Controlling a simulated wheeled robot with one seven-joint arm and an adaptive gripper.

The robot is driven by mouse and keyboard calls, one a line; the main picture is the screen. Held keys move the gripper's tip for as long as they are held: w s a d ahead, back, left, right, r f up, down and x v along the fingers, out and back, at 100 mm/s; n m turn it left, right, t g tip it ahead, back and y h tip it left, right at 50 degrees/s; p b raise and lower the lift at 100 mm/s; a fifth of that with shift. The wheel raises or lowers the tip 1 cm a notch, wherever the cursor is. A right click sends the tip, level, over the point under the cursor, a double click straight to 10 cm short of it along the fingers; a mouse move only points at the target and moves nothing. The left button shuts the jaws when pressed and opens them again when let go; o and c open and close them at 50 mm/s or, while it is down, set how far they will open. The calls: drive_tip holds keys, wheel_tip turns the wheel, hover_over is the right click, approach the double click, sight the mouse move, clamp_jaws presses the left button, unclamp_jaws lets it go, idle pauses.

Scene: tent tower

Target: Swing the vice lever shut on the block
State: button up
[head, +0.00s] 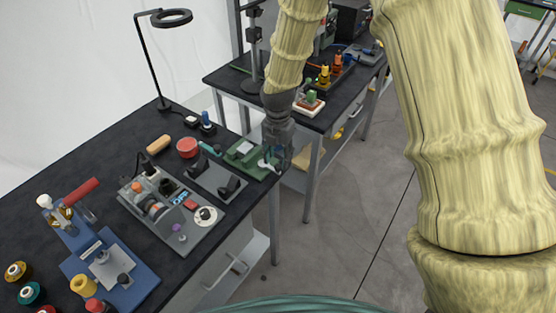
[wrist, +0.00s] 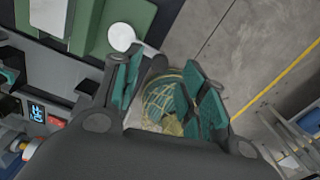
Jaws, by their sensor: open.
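The green vice (head: 243,155) sits at the right edge of the near dark bench. A pale block (head: 244,147) shows on it. Its lever has a white knob (head: 264,163), beside my gripper (head: 277,160). In the wrist view the green vice (wrist: 110,14) fills the upper left, and the white knob (wrist: 121,36) lies just past the tip of the left finger. My gripper (wrist: 160,76) is open, its teal-padded fingers apart, with nothing held between them. I cannot tell whether a finger touches the lever. The lever's inner end is partly hidden in the head view.
A grey plate with black parts (head: 217,180) lies left of the vice, then a grey control panel (head: 172,213). A red round tub (head: 187,147) stands behind. A second bench (head: 225,78) stands beyond. Open floor (head: 340,215) lies right of the bench edge.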

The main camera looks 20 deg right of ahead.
sight(278, 166)
drive_tip(key=shift+f+p, duration=0.4)
drive_tip(key=shift+f, duration=1.15)
clamp_jaws()
